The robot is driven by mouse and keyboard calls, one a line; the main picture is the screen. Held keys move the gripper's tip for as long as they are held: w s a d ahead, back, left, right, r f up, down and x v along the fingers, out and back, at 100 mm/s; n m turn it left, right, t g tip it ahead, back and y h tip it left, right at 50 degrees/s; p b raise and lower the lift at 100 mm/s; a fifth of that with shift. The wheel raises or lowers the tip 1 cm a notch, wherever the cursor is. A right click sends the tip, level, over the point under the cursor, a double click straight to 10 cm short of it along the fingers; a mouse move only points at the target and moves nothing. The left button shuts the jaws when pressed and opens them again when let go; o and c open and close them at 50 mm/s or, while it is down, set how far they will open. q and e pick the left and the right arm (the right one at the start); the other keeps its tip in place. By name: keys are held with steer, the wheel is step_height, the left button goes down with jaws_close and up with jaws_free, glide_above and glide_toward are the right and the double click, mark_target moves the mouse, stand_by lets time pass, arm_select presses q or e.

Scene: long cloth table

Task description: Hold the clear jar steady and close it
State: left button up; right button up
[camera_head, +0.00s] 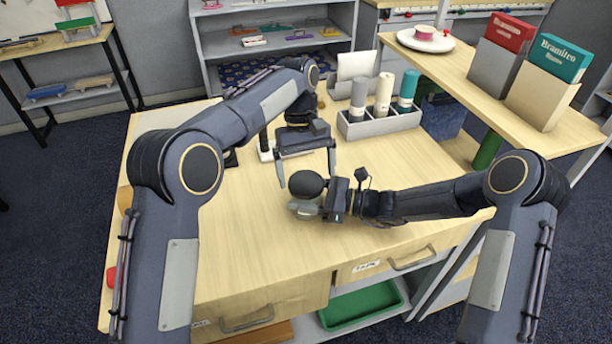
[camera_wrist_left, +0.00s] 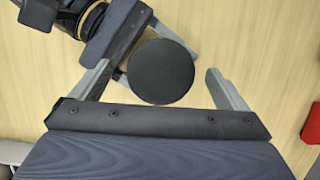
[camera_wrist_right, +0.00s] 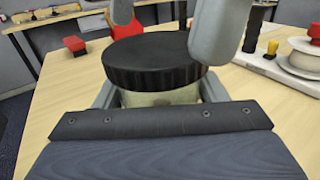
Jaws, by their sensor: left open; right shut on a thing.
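The clear jar (camera_wrist_right: 160,97) stands on the table with its black lid (camera_wrist_right: 152,58) on top; whether the lid is fully tightened I cannot tell. In the head view the black lid (camera_head: 306,183) shows above the jar (camera_head: 304,207). My right gripper (camera_head: 310,206) is shut on the jar's body from the right side, below the lid. My left gripper (camera_head: 307,165) is open above the jar, pointing down. In the left wrist view the round black lid (camera_wrist_left: 161,71) lies between the spread fingers of my left gripper (camera_wrist_left: 160,88), with gaps on both sides.
A grey divided holder (camera_head: 380,122) with several rolled tubes stands at the back right of the table. A white spool (camera_wrist_right: 305,58) and a red block (camera_wrist_right: 75,45) show in the right wrist view. The table's front and left areas are mostly clear.

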arm_select(q)
steer(key=shift+r, duration=1.05)
steer(key=shift+d+r+n+t, duration=0.1)
steer(key=shift+r+n+t, duration=0.2)
steer(key=shift+n, duration=0.5)
steer(key=n, duration=0.1)
steer(key=r+n, duration=0.1)
steer(key=n+t+y, duration=0.1)
steer(key=shift+s+d+r+n, duration=0.1)
steer(key=shift+s+r+n, duration=0.05)
steer(key=shift+r+n, duration=0.15)
steer(key=n, duration=0.1)
steer(key=r+n+t, duration=0.1)
steer(key=n, duration=0.1)
steer(key=shift+a+r+n+t, duration=0.25)
steer(key=shift+n+t, duration=0.05)
steer(key=shift+n, duration=0.1)
steer(key=shift+f, duration=4.05)
